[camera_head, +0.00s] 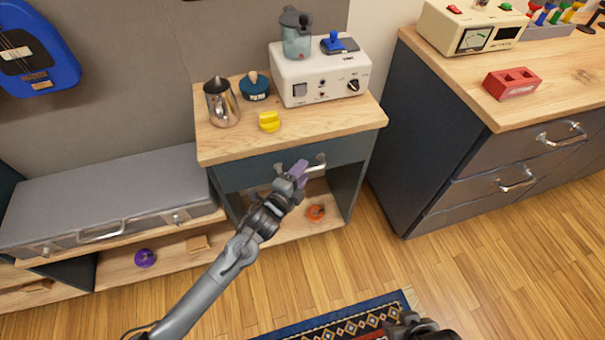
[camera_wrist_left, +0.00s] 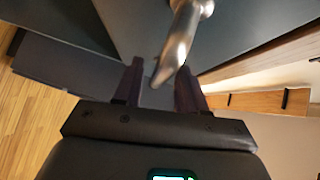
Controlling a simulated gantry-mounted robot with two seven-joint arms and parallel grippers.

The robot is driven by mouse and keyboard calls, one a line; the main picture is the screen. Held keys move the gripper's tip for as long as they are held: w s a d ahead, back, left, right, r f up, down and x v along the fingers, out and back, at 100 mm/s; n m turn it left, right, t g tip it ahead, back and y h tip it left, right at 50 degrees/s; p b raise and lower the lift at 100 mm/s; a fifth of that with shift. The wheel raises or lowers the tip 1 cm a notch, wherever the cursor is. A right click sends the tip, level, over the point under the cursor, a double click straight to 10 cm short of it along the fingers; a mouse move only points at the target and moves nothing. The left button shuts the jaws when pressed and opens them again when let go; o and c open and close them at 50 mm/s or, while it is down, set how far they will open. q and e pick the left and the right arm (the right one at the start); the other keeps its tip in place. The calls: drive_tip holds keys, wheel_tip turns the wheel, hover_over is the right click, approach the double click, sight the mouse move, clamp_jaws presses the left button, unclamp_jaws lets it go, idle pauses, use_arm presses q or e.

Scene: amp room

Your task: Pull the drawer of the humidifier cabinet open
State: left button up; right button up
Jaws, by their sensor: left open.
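The humidifier cabinet (camera_head: 357,190) is a small dark unit with a wooden top, a shut-looking drawer (camera_head: 340,152) below it and an open shelf underneath. The drawer's metal bar handle (camera_head: 317,163) is partly hidden behind my left gripper (camera_head: 299,173). In the left wrist view the handle (camera_wrist_left: 181,42) reaches down between the two dark fingers of my open left gripper (camera_wrist_left: 160,88); contact cannot be told. My right gripper (camera_head: 412,326) shows only in part at the bottom edge of the head view, its jaws unclear.
On the cabinet top stand a white device (camera_head: 318,75), a metal pitcher (camera_head: 221,102), a blue round item (camera_head: 254,87) and a yellow knob (camera_head: 269,121). An orange item (camera_head: 316,213) lies on the shelf.

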use_arm(q)
drive_tip(key=shift+w+d+f, duration=0.1)
drive_tip(key=shift+w+d, duration=0.1)
drive_tip(key=shift+w, duration=0.25)
drive_tip(key=shift+c, duration=0.5)
clamp_jaws()
